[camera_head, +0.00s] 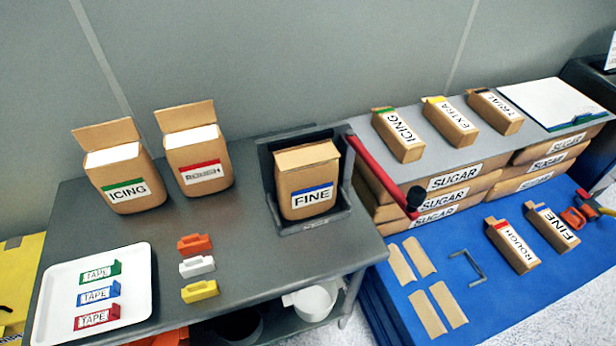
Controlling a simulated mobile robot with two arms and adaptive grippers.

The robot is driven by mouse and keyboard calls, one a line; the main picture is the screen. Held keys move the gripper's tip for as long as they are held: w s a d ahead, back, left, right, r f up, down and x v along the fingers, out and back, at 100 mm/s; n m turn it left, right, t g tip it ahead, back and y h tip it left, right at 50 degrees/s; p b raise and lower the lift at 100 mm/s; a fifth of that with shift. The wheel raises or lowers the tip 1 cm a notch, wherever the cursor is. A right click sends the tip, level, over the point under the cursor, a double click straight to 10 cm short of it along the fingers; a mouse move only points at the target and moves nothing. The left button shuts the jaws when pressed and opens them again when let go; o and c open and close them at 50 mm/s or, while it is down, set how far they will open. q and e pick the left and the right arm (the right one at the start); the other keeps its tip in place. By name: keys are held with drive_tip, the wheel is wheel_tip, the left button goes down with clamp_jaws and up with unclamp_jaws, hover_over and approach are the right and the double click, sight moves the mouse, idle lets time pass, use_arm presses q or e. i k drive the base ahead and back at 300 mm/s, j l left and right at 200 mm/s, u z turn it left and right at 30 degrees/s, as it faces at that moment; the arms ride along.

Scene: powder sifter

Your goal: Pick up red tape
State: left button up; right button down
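The red tape (97,317), a small red block with a white "TAPE" label, lies at the front of a white tray (137,262) on the grey table at the left. The blue tape (99,293) and the green tape (100,271) lie behind it in a row on the same tray. The red tape is uncovered, and nothing holds it. Neither of my grippers shows in the head view.
Orange (195,244), white (197,266) and yellow (200,291) blocks lie just right of the tray. Cardboard bags labelled ICING (127,192), ROUGH (200,175) and FINE (309,195) stand behind. A blue-covered surface (400,320) with sugar boxes lies at right.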

sight(113, 314)
drive_tip(key=u, duration=1.85)
